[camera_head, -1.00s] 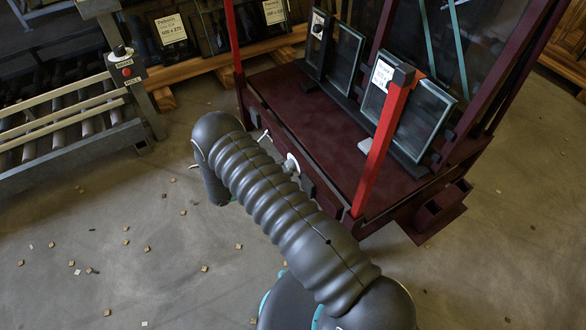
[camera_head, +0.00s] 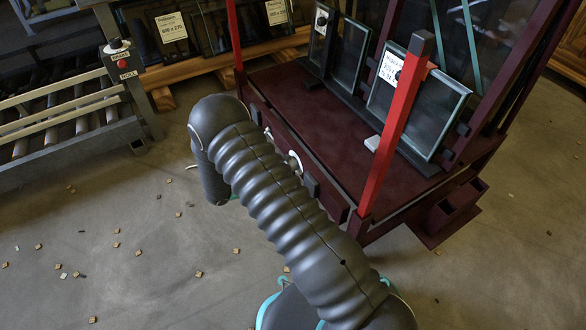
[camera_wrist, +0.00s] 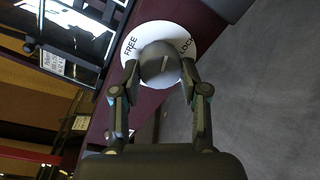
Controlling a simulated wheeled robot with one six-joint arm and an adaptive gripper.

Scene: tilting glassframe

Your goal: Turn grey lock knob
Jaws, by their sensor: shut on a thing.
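In the wrist view the grey lock knob (camera_wrist: 160,65) is a round dark grey knob with a light pointer line. It sits on a white round dial plate (camera_wrist: 196,37) marked FREE on the left and LOCK on the right. The pointer line slants and lies between the two words. My gripper (camera_wrist: 159,76) has one finger on each side of the knob and is shut on it. In the head view the white plate (camera_head: 295,161) shows as a sliver on the side of the dark red frame (camera_head: 310,135), mostly hidden behind my arm; the knob is hidden there.
Glass panes (camera_head: 423,105) with labels stand on the red frame, behind a bright red post (camera_head: 395,130). A roller conveyor (camera_head: 65,115) with a button post (camera_head: 120,60) stands at the left. Small chips litter the open concrete floor (camera_head: 150,240).

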